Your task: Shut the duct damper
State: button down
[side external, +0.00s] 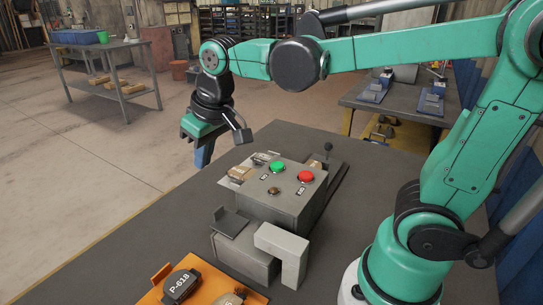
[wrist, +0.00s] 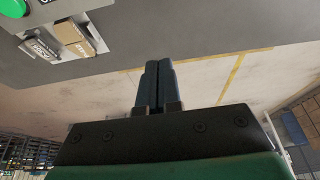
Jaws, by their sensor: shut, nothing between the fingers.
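My gripper (side external: 204,154) hangs at the far left edge of the dark table (side external: 130,238), left of the grey control box (side external: 285,196) and apart from it. In the wrist view its two dark fingers (wrist: 158,70) are together and empty, with pale floor around them. A short upright lever with a dark ball knob (side external: 328,147) stands behind the box, beside a dark rail (side external: 335,180). I cannot tell for certain that this is the damper's handle. No part is clearly marked as a damper, and the box hides part of the area behind it.
A grey bracketed fixture (side external: 283,240) stands in front. An orange tray (side external: 200,268) holds labelled parts. The table's left side is clear.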

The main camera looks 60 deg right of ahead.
aim_at(226, 221)
jog(key=shift+s+f, duration=0.15)
jog(key=shift+f, duration=2.2)
jog(key=shift+s+f, duration=0.1)
jog(key=shift+f, duration=2.2)
jog(key=shift+s, duration=0.1)
jog(key=shift+s, duration=1.85)
